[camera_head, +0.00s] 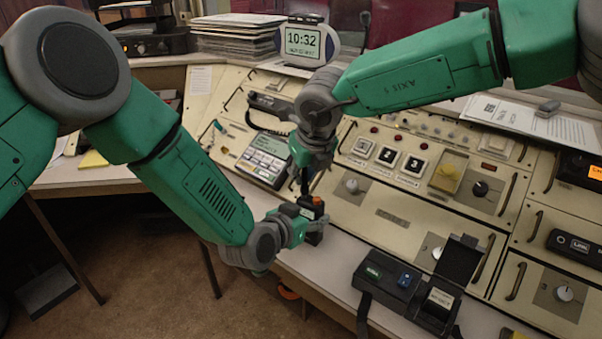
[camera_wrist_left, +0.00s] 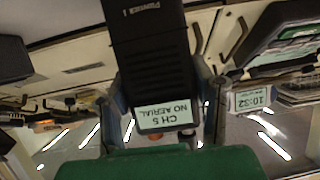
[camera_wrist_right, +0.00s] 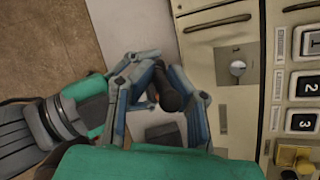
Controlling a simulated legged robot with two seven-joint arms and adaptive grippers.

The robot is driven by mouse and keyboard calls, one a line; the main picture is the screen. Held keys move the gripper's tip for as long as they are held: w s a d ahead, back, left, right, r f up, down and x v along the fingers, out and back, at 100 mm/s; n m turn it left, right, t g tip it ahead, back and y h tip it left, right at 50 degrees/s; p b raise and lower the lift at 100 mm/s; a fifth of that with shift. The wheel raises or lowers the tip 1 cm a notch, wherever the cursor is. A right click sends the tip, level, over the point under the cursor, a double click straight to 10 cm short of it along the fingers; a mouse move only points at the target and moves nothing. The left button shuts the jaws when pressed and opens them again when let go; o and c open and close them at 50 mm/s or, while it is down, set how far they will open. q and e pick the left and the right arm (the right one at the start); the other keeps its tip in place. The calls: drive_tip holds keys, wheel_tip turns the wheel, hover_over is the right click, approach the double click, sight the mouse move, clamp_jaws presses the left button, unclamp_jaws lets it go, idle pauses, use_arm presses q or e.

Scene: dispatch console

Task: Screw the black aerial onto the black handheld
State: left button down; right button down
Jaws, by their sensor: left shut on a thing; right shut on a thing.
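The black handheld (camera_head: 315,237) is upright in my left gripper (camera_head: 304,215), low in front of the console. The left wrist view shows the handheld (camera_wrist_left: 160,60) between the fingers, with a label reading "CH 5 NO AERIAL" (camera_wrist_left: 163,116). An orange knob (camera_head: 318,201) is on its top. My right gripper (camera_head: 306,165) is shut on the black aerial (camera_head: 304,184), which points down over the handheld's top. In the right wrist view the aerial (camera_wrist_right: 168,92) is between the fingers. I cannot tell whether its lower end touches the handheld.
A black unit with an open lid (camera_head: 462,259) sits on the desk ledge (camera_head: 335,268) at right. The sloped console panel (camera_head: 400,222) with knobs and handles is close behind the grippers. A desk phone (camera_head: 264,158) is behind, left of the right gripper. A clock (camera_head: 303,42) stands at the back.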

drive_tip(key=shift+d+f, duration=0.25)
drive_tip(key=shift+d, duration=0.2)
drive_tip(key=shift+f, duration=0.2)
drive_tip(key=shift+a, duration=0.3)
drive_tip(key=m+h, duration=0.1)
drive_tip(key=m, duration=0.1)
drive_tip(key=shift+a+m, duration=0.15)
drive_tip(key=shift+m, duration=0.15)
drive_tip(key=m+h, duration=0.1)
drive_tip(key=m, duration=0.1)
drive_tip(key=m+h, duration=0.1)
drive_tip(key=m, duration=0.2)
drive_tip(key=m+h, duration=0.1)
drive_tip(key=m, duration=0.1)
drive_tip(key=shift+w+d, duration=0.2)
drive_tip(key=shift+w, duration=0.15)
drive_tip(key=m+h, duration=0.1)
drive_tip(key=m, duration=0.2)
drive_tip(key=m+g, duration=0.1)
drive_tip(key=m, duration=0.2)
drive_tip(key=shift+w+d+h, duration=0.1)
drive_tip(key=shift+d+h, duration=0.05)
drive_tip(key=shift+h, duration=0.25)
drive_tip(key=m, duration=0.1)
drive_tip(key=m+g, duration=0.1)
drive_tip(key=m, duration=0.1)
drive_tip(key=shift+d+m+g+h, duration=0.25)
drive_tip(key=shift+m+g+h, duration=0.05)
drive_tip(key=shift+m+g, duration=0.1)
drive_tip(key=shift+d, duration=0.1)
